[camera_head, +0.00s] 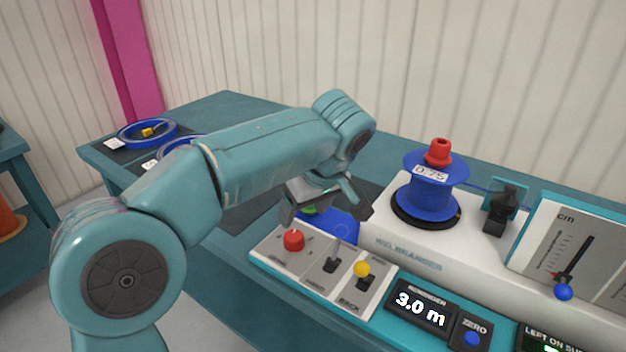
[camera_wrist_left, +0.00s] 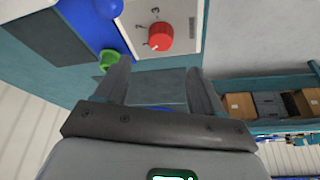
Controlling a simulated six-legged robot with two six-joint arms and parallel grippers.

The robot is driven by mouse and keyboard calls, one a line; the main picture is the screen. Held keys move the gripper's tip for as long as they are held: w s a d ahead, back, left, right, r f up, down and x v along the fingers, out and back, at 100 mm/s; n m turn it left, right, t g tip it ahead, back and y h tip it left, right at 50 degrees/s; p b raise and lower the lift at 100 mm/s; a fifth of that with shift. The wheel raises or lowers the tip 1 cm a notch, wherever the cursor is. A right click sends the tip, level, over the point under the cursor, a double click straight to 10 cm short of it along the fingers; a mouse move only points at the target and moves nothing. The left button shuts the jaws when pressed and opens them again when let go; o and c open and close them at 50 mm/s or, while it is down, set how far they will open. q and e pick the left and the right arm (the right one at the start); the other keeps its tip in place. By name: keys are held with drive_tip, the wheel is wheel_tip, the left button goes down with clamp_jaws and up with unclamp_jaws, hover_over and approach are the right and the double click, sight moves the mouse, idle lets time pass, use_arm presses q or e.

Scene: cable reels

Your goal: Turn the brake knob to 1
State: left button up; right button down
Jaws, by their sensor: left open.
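The red brake knob (camera_head: 293,240) is on the left end of the pale control panel, with small markings around it. It also shows in the left wrist view (camera_wrist_left: 160,37), near the top, with a small pale mark on its edge. I cannot tell surely which number it points to. My left gripper (camera_head: 328,207) is open and empty, above and behind the knob in the head view. In the left wrist view its two fingers (camera_wrist_left: 160,75) are spread, with the knob beyond the tips and apart from them. My right gripper is not in view.
Right of the knob are a black switch (camera_head: 331,262) and a yellow-topped lever (camera_head: 362,270). A display (camera_head: 421,304) reads 3.0 m. A blue reel (camera_head: 432,188) with a red top stands behind. A blue object and a green piece (camera_wrist_left: 108,59) lie near the fingers.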

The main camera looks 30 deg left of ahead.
use_arm(q)
drive_tip(key=w+p+v, duration=0.1)
drive_tip(key=v, duration=0.5)
drive_tip(key=shift+s+r, duration=0.4)
drive_tip(key=shift+s, duration=0.15)
drive_tip(key=shift+d, duration=0.15)
